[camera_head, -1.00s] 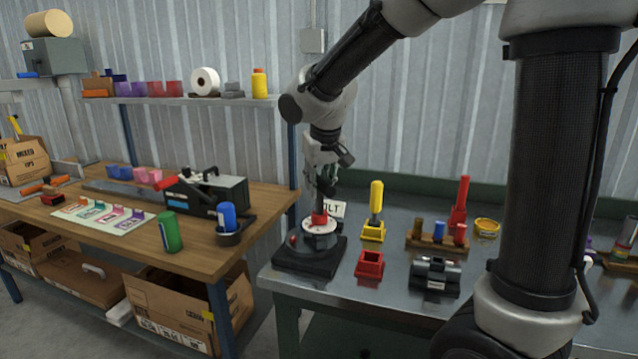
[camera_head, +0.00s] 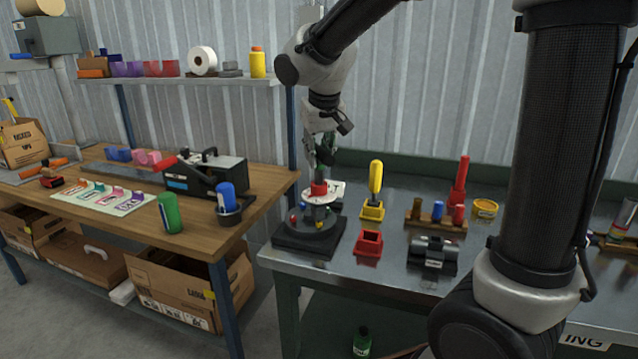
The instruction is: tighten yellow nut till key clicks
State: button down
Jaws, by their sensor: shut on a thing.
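My gripper (camera_head: 324,160) is shut on a red knob (camera_head: 319,188) on top of a white disc (camera_head: 316,198). It holds the disc above a dark round fixture on a square black base (camera_head: 286,236). Small coloured pieces show on the fixture under the disc. One looks yellow (camera_head: 318,226), but it is too small to tell whether it is the nut. A yellow-handled tool (camera_head: 375,176) stands upright in a yellow holder (camera_head: 372,211), right of the fixture. I cannot tell whether it is the key.
An open red holder (camera_head: 368,243) and a dark clamp-like block (camera_head: 432,254) lie near the metal table's front. A red-handled tool (camera_head: 461,172), a wooden rack (camera_head: 430,224) and a yellow ring (camera_head: 485,207) are farther right. The wooden bench (camera_head: 110,224) is left.

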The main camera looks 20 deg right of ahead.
jog(key=shift+r, duration=2.3)
jog(key=shift+a, duration=0.1)
dwell(0.5)
